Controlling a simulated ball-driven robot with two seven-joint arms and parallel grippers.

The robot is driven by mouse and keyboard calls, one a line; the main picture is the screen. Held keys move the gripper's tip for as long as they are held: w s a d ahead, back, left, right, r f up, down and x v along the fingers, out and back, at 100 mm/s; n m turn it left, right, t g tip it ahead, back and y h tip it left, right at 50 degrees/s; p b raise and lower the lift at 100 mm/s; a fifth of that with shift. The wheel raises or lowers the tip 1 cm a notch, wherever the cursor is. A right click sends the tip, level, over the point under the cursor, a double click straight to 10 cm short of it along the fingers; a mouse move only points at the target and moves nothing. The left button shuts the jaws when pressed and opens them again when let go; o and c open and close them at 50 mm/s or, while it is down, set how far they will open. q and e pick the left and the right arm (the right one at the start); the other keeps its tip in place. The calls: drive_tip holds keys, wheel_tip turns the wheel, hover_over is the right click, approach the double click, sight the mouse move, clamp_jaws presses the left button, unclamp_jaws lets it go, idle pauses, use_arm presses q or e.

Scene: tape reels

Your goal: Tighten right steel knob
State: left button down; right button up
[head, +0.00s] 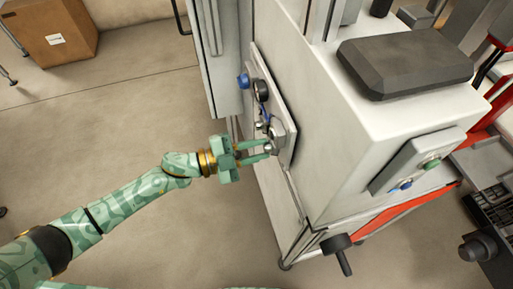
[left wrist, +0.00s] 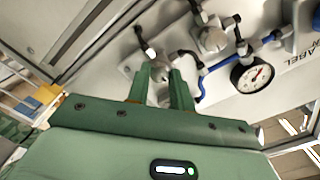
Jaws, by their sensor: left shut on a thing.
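My left gripper (head: 268,149) reaches in from the left to a pale panel (head: 290,152) on the side of a machine cabinet. Its two green fingers are shut on a steel knob (head: 278,133) at the near end of the panel. In the left wrist view the fingers (left wrist: 165,78) stand on both sides of this knob (left wrist: 160,70), and they partly hide it. A second steel knob (left wrist: 211,41) sits beside it, apart from the fingers. My right gripper is not in view.
A pressure gauge (left wrist: 252,74), blue tubing (left wrist: 216,67) and dark fittings crowd the panel near the fingers. A black handle (head: 337,246) sticks out from the cabinet's front. A cardboard box (head: 50,32) stands at the back left.

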use_arm(q)
drive_tip(key=shift+m, duration=0.3)
idle(0.4)
drive_tip(key=c, duration=1.2)
unclamp_jaws()
drive_tip(key=shift+c, duration=0.2)
drive_tip(key=shift+a, duration=0.15)
drive_tip(key=p+v, duration=0.1)
drive_tip(key=v, duration=1.5)
